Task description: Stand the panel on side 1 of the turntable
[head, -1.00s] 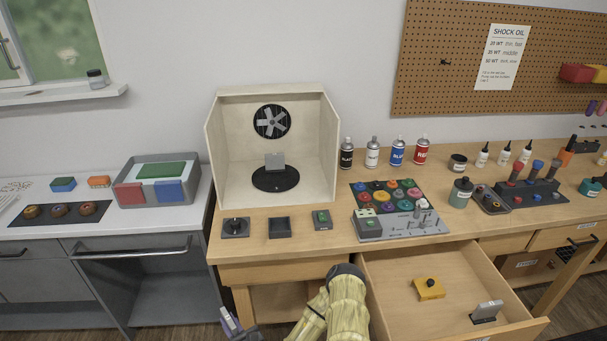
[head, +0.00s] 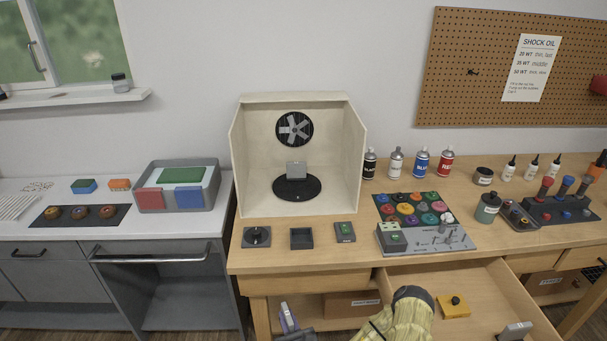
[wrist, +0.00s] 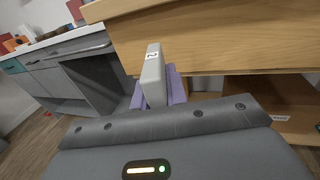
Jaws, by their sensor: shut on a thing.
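My gripper (wrist: 156,92) is shut on a light grey panel (wrist: 153,70) with a small white label bearing a dark mark near its top. The panel stands up between purple finger pads. In the head view my gripper (head: 289,320) is low at the bottom edge, in front of and below the bench edge. The black round turntable (head: 297,193) sits inside the open cream booth (head: 239,160), well above and behind my gripper. A grey upright block (head: 296,170) stands on the turntable. I cannot read side numbers on it.
The wooden bench front (wrist: 200,35) is close ahead of the held panel. An open drawer (head: 480,285) sticks out at right, holding a yellow block (head: 454,306) and a grey piece (head: 515,330). A knob box (head: 257,237), black tray (head: 301,238) and green-switch box (head: 344,231) line the bench before the booth.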

